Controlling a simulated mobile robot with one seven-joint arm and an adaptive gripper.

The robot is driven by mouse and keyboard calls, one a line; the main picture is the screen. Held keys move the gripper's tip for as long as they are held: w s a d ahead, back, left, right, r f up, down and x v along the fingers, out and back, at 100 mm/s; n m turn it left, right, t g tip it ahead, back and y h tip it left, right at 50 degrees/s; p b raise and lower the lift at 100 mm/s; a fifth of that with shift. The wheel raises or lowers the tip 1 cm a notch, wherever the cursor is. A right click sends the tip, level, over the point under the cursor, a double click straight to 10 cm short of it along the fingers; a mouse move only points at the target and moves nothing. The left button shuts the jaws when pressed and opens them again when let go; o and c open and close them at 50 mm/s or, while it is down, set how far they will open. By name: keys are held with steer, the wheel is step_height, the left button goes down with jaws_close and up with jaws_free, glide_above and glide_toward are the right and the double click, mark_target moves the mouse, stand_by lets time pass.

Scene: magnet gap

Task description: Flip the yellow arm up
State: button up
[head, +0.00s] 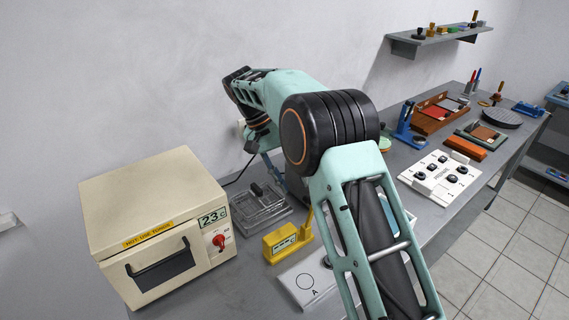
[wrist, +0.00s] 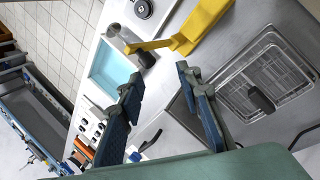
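A yellow device (head: 283,242) stands on the bench between the cream oven and my forearm in the head view. Its thin yellow arm (head: 308,219) rises at its right side. In the wrist view the yellow body (wrist: 203,22) is at the top, and the yellow arm (wrist: 150,45) reaches left from it over a white board. A small dark knob lies just below the arm. My gripper (wrist: 158,78) is open and empty, with its two blue-grey fingers apart. The fingertips appear below the yellow arm in the wrist view, not visibly touching it. In the head view my own arm hides part of this area.
A cream oven (head: 155,215) stands left of the yellow device. A clear tray with a dark handle (head: 262,208) sits behind it. A white board marked A (head: 306,283) lies in front. A white knob panel (head: 440,176) and coloured items fill the bench further right.

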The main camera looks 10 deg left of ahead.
steer(key=v, duration=0.6)
steer(key=shift+r, duration=0.4)
steer(key=shift+w+a, duration=0.1)
